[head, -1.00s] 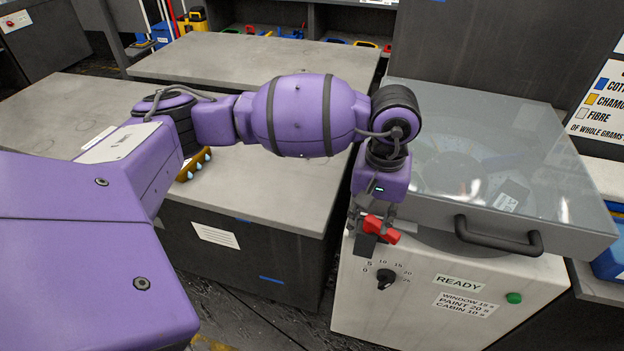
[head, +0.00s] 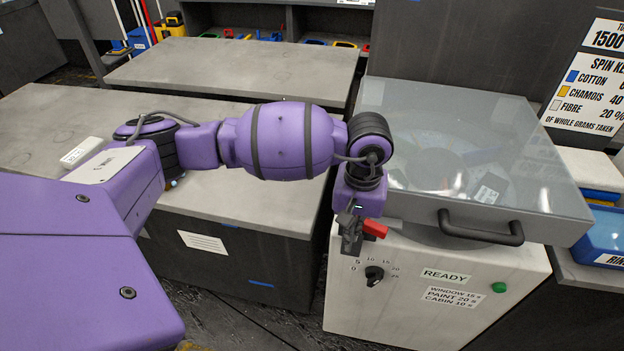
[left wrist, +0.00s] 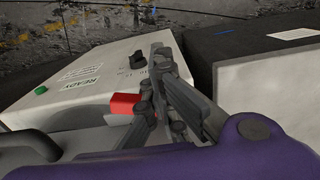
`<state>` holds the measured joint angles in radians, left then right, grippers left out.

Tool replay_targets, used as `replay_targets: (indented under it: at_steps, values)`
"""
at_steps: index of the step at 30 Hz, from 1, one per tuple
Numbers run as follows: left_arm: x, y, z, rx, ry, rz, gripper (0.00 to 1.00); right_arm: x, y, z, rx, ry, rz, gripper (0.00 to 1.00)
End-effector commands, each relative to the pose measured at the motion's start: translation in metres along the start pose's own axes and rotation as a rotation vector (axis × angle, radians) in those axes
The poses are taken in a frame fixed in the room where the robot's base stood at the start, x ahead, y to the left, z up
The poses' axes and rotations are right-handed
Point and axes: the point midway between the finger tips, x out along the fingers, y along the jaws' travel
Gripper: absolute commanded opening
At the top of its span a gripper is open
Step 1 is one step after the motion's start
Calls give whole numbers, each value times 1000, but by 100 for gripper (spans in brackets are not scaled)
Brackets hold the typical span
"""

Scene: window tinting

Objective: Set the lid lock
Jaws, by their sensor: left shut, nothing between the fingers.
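The spin machine's grey, see-through lid (head: 470,150) is down on the white cabinet (head: 400,300). The red lid lock (head: 376,229) sits at the lid's front left corner, and its left part is hidden behind my gripper. My left gripper (head: 350,243) is shut and empty, just left of the red lock. In the left wrist view my shut fingers (left wrist: 163,65) stand beside the red lock (left wrist: 126,103). I cannot tell whether they touch it. My right gripper is not in view.
A black lid handle (head: 481,232) juts out in front. The cabinet front has a black dial (head: 374,275), a READY label (head: 445,276) and a green button (head: 499,287). A grey-topped bench (head: 270,190) stands to the left.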

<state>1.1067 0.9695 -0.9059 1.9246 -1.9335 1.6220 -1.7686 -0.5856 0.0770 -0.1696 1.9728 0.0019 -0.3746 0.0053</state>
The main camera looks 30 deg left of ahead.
Motion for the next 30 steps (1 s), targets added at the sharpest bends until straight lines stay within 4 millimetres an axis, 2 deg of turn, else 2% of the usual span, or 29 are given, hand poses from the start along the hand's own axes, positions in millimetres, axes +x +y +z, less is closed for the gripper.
replay_targets:
  at_steps: [20, 23, 29, 30]
  values:
    - [-3, 2, -3, 0, 10, 5, 0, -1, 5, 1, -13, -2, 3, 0]
    - [-3, 2, -3, 0, 9, 4, 10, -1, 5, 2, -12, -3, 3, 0]
    - [-3, 1, -4, -1, 10, 3, 36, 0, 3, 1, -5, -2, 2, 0]
    - [-3, 1, -4, -1, 11, 3, 36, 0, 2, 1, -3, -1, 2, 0]
